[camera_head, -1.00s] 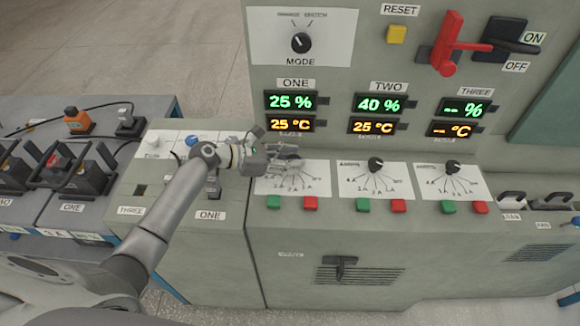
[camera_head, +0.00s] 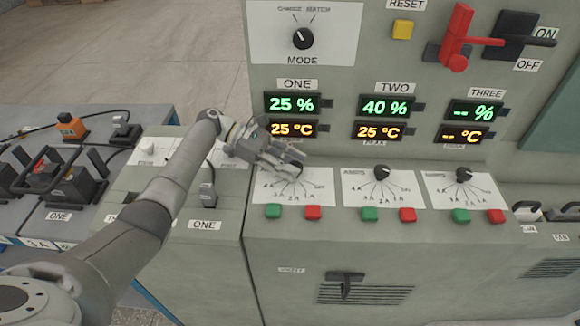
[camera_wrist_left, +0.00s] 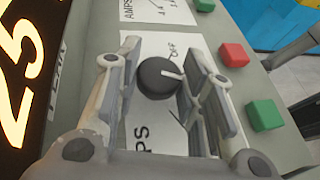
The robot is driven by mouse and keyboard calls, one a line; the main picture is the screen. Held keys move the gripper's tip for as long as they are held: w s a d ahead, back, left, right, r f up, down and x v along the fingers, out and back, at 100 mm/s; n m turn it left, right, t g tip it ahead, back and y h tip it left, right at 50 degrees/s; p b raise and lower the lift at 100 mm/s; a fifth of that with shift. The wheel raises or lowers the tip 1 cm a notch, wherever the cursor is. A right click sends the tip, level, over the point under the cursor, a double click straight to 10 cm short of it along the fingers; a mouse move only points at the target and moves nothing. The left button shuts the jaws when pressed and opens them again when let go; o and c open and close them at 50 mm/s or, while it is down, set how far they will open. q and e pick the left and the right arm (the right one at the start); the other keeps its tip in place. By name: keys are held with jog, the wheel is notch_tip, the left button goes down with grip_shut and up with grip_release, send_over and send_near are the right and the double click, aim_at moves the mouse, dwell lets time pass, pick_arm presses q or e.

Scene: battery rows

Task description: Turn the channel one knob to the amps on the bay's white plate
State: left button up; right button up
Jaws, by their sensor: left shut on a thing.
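The channel one knob (camera_wrist_left: 158,78) is round and dark with a pale pointer line. It sits between the fingers of my left gripper (camera_wrist_left: 155,88) in the wrist view, and the line points towards the word OFF on its white dial card (camera_wrist_left: 160,46). In the head view my left gripper (camera_head: 292,163) is over the card under the ONE display, shut on the knob, which its fingers mostly hide. A small white plate (camera_head: 40,243) on the front edge of the bay at left, below its ONE label (camera_head: 59,216), appears to read 3 A. My right gripper is not in view.
Green (camera_head: 273,211) and red (camera_head: 313,212) buttons sit just in front of the dial card. The knobs for two (camera_head: 382,171) and three (camera_head: 464,174) stand to the right. The ONE display (camera_head: 291,104) reads 25 % and 25 °C. A red lever (camera_head: 460,35) is higher up.

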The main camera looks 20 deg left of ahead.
pick_arm(q)
jog(key=shift+f, duration=0.1)
dwell(0.3)
jog(key=o, duration=1)
jog(key=shift+c, duration=0.2)
notch_tip(320, 180, up, 10)
